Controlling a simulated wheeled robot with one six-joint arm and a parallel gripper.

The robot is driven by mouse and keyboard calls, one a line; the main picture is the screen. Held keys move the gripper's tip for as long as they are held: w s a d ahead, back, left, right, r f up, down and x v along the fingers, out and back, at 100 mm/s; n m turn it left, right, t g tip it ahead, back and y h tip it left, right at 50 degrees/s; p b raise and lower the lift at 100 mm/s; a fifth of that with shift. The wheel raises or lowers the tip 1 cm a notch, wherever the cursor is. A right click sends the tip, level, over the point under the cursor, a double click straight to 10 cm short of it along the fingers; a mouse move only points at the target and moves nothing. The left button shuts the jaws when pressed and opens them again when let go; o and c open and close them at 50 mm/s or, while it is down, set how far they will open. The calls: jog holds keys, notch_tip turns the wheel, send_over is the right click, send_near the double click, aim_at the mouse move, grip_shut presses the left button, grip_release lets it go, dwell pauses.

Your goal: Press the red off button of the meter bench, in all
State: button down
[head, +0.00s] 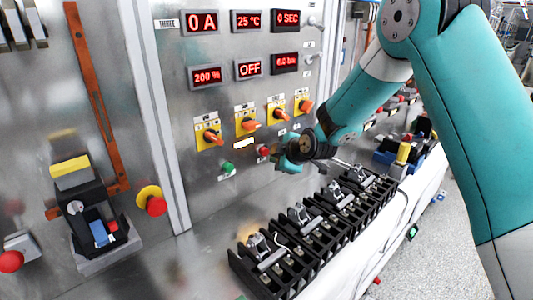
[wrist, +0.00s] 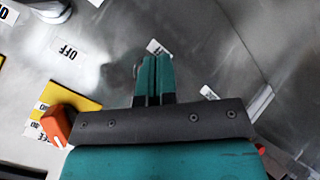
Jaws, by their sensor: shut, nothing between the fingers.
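The meter bench panel (head: 215,130) is an upright metal front with red digital displays, one of which reads OFF. Its red button (head: 263,152) sits low on the panel, below the orange rotary switches. A green button (head: 227,167) is to its lower left. My gripper (head: 283,163) is close to the panel, just right of the red button; I cannot tell if it touches anything. In the wrist view my gripper (wrist: 153,70) is shut and empty, its fingers pointing at the metal face. The red button is not clearly seen there.
Orange rotary switches on yellow plates (head: 245,122) stand just above my gripper. A row of black terminal blocks (head: 310,225) lies on the bench below it. A red mushroom button on yellow (head: 152,200) is on the left panel. Valves (head: 312,58) stick out at upper right.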

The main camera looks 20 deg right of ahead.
jog(key=shift+w+a, duration=0.1)
dwell(0.4)
jog(key=shift+w+a, duration=0.1)
jog(key=shift+w, duration=0.15)
jog(key=shift+w+a+b, duration=0.25)
jog(key=shift+w+b, duration=0.15)
jog(key=shift+w, duration=0.05)
dwell(0.7)
dwell(0.4)
jog(key=shift+s+d+b, duration=0.4)
jog(key=shift+s, duration=0.45)
jog(key=s, duration=0.1)
jog(key=s+d+b, duration=0.1)
jog(key=s, duration=0.1)
jog(key=s+d+b, duration=0.1)
jog(key=shift+s+d, duration=0.1)
jog(key=shift+s, duration=0.15)
dwell(0.4)
